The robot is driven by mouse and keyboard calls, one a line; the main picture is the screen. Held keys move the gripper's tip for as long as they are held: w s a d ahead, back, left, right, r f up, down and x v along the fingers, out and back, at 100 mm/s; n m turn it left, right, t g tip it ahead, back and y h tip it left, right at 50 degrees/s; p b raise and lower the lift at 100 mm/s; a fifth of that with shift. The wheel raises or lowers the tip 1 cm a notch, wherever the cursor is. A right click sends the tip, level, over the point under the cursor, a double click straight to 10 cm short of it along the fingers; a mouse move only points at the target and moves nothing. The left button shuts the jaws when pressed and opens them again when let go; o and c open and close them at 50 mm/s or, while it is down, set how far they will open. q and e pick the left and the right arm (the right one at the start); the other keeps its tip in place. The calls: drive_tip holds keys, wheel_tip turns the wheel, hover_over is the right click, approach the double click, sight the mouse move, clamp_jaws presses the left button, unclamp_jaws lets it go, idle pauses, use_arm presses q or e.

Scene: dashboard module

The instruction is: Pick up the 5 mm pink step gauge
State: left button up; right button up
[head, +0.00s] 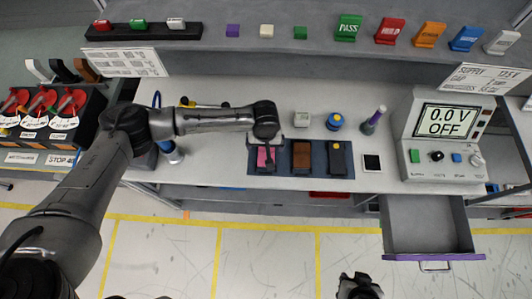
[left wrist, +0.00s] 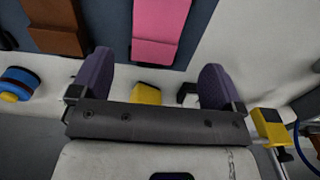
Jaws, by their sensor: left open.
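The pink step gauge (head: 262,157) lies on the dark blue mat, leftmost of three gauges in the head view, partly hidden by my left gripper (head: 266,143). In the left wrist view the pink gauge (left wrist: 160,28) is at the top centre, beyond the gripper's purple-padded fingers. My left gripper (left wrist: 155,80) is open, with its fingers wide apart and no gauge between them. My right gripper (head: 360,285) is at the bottom of the head view, away from the table; its jaws are too small to judge.
A brown gauge (head: 302,158) and a black gauge (head: 337,158) lie beside the pink one. A blue-and-yellow round item (head: 335,121) and a purple-based tool (head: 375,120) stand behind. The power supply (head: 440,135) is at right above an open drawer (head: 428,225).

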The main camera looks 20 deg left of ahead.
use_arm(q)
drive_tip(key=shift+w+d+f, duration=0.1)
drive_tip(key=shift+f, duration=1.6)
drive_tip(key=shift+d+f, duration=0.1)
drive_tip(key=shift+f, duration=1.55)
drive_tip(key=c, duration=1)
